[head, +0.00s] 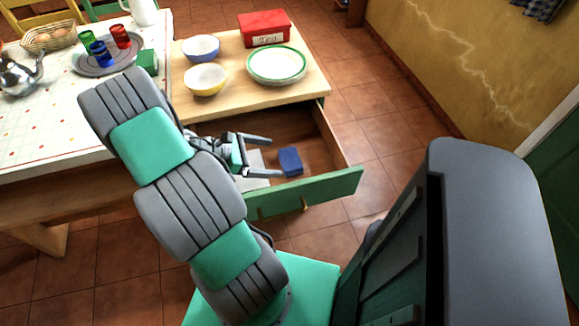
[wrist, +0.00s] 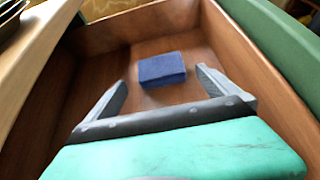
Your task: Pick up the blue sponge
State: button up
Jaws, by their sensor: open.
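The blue sponge (head: 290,161) lies on the floor of an open wooden drawer (head: 318,152) with a green front. In the wrist view the sponge (wrist: 162,69) is a small dark blue block ahead of my fingertips, apart from them and slightly right of the middle. My gripper (head: 277,157) reaches into the drawer area from the left, with its fingers pointing at the sponge. In the wrist view my gripper (wrist: 160,80) is open and empty, one finger on each side of the picture.
On the counter (head: 235,98) above the drawer are a yellow bowl (head: 205,80), a blue bowl (head: 201,48), stacked plates (head: 277,65) and a red box (head: 264,28). A pale flat item (head: 256,172) lies beside my gripper. The drawer's walls surround the sponge.

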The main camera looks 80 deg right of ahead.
aim_at(289, 159)
jog(key=x, duration=0.8)
jog(key=shift+s+b, duration=0.1)
jog(key=shift+b, duration=0.25)
jog(key=c, duration=1.3)
jog(key=shift+o, duration=0.2)
jog(key=shift+r, duration=0.15)
